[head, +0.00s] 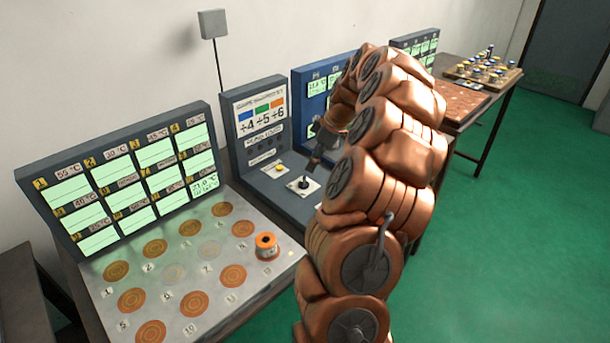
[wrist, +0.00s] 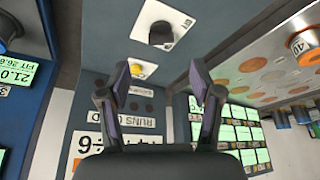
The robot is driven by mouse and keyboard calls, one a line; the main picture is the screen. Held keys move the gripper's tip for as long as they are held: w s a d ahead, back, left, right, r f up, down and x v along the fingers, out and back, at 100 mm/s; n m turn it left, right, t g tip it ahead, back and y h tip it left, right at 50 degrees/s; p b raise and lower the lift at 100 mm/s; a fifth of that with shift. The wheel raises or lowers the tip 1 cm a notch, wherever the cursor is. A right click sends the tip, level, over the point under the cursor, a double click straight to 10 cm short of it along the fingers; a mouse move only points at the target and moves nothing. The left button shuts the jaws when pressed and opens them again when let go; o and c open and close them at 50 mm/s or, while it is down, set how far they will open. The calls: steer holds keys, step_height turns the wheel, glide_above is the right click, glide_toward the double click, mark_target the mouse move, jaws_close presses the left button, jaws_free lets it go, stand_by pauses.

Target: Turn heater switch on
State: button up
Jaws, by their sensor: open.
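A black lever switch (head: 304,184) stands on a white plate on the sloped grey-blue console (head: 262,190). In the wrist view its dark knob (wrist: 160,33) shows at the top; the label on its plate is not readable, so I cannot confirm it is the heater switch. A yellow button (head: 279,169) is beside it, also in the wrist view (wrist: 143,70). My gripper (wrist: 160,76) is open and empty, with two dark fingers apart over the console. In the head view my gripper (head: 324,150) is just above and right of the lever; no contact is visible.
A heater board with orange round pads (head: 200,270) and green displays (head: 128,185) is at left, with an orange-topped spool (head: 266,246) on it. A blue panel (head: 318,85) stands behind my arm. A farther table (head: 470,100) holds a tray of small jars. Green floor at right is clear.

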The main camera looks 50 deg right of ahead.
mark_target(305, 178)
steer(key=p+x, duration=0.2)
steer(key=x, duration=0.4)
steer(key=shift+a, duration=0.15)
steer(key=shift+w+f+p, duration=0.3)
steer(key=shift+f, duration=0.4)
steer(key=c, duration=1.1)
steer(key=shift+c, duration=0.2)
